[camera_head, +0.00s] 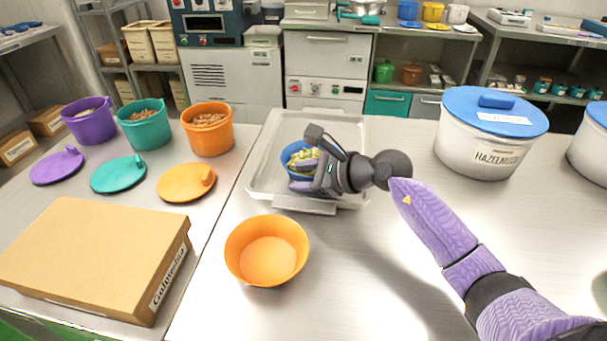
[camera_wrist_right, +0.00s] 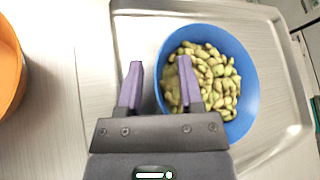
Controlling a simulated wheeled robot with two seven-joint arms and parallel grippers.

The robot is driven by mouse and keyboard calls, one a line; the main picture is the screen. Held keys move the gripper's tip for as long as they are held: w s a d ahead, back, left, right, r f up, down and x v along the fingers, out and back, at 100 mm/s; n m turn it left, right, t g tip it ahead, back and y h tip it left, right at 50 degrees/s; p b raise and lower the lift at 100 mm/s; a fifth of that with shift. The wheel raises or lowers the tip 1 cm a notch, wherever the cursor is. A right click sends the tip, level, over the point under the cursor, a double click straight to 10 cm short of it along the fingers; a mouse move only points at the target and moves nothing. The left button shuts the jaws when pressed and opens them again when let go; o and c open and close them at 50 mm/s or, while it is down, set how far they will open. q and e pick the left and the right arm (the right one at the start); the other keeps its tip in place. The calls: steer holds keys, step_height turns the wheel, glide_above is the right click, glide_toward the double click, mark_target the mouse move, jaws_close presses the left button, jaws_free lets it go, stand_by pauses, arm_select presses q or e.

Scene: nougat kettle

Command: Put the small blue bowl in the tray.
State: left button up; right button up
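The small blue bowl (camera_head: 285,158) holds pale green nuts and sits inside the clear grey tray (camera_head: 262,170), towards its left side. In the right wrist view the bowl (camera_wrist_right: 249,85) fills the middle right, over the tray floor (camera_wrist_right: 140,35). My right gripper (camera_head: 308,168) is at the bowl's near right side. In the wrist view its purple fingers (camera_wrist_right: 160,85) stand apart across the bowl's rim, one outside and one over the nuts, with a gap around the wall. My left gripper is not in view.
An empty orange bowl (camera_head: 267,250) stands in front of the tray. A lidded hazelnut kettle (camera_head: 485,150) stands to the right. Purple, teal and orange tubs (camera_head: 207,130) with lids and a cardboard box (camera_head: 95,250) are on the left table.

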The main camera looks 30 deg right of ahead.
steer(key=shift+r, duration=0.25)
steer(key=p+v, duration=0.3)
steer(key=v, duration=0.8)
steer(key=shift+s+d, duration=0.15)
steer(key=shift+s, duration=0.1)
steer(key=shift+s+d, duration=0.1)
steer(key=shift+s, duration=0.05)
steer(key=shift+r, duration=0.1)
